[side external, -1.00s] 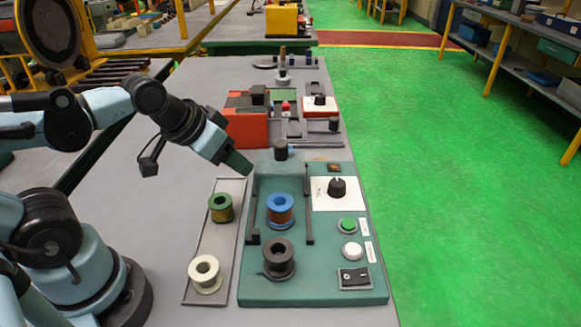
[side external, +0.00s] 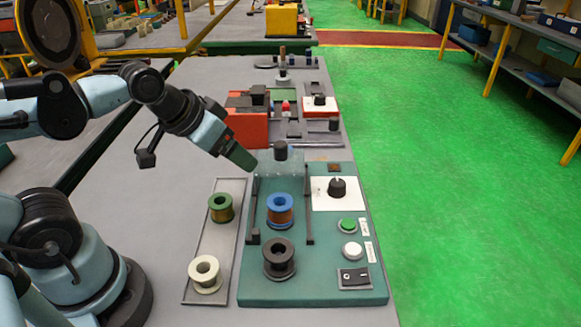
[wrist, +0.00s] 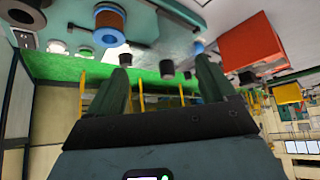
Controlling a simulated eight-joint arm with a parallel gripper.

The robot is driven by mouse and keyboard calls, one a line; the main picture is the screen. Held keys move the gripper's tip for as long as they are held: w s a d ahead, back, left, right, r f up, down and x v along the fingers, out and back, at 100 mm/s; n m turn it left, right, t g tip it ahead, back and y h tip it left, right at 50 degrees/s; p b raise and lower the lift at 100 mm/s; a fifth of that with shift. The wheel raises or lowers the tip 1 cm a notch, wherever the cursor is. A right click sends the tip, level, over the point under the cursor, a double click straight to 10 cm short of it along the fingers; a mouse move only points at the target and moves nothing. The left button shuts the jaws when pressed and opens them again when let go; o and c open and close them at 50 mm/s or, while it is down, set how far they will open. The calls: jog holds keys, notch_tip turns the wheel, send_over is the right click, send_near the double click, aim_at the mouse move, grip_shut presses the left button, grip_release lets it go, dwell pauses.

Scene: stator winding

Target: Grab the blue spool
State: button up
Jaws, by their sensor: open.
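The blue spool (side external: 280,210), with blue flanges and a copper-coloured winding, stands upright on the teal fixture plate (side external: 325,285) between two dark upright posts. My gripper (side external: 244,160) is above and to the left of it, behind it in the side view, and touches nothing. In the wrist view, the two dark green fingers (wrist: 163,66) are spread with nothing between them. The blue spool also shows in the wrist view (wrist: 109,20), at the top left, outside the fingers.
A black spool (side external: 279,260) stands in front of the blue one. A green spool (side external: 221,208) and a white spool (side external: 205,274) stand on the grey tray (side external: 224,235) to the left. A red-orange box (side external: 246,130) lies beyond my gripper. Buttons and a switch line the plate's right side.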

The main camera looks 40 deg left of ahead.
jog(key=d+r+n+y, duration=0.3)
jog(key=d+n+y, duration=0.75)
jog(key=d, duration=0.45)
send_near(279, 200)
jog(key=shift+s+d+f+t+y, duration=0.2)
jog(key=shift+s+d+t+y, duration=0.1)
jog(key=shift+t, duration=0.1)
jog(key=shift+w+a+f+n, duration=0.25)
jog(key=shift+w+a+f, duration=0.05)
jog(key=shift+a, duration=0.15)
jog(key=shift+x, duration=3.2)
jog(key=c, duration=1.1)
jog(key=shift+c, duration=0.2)
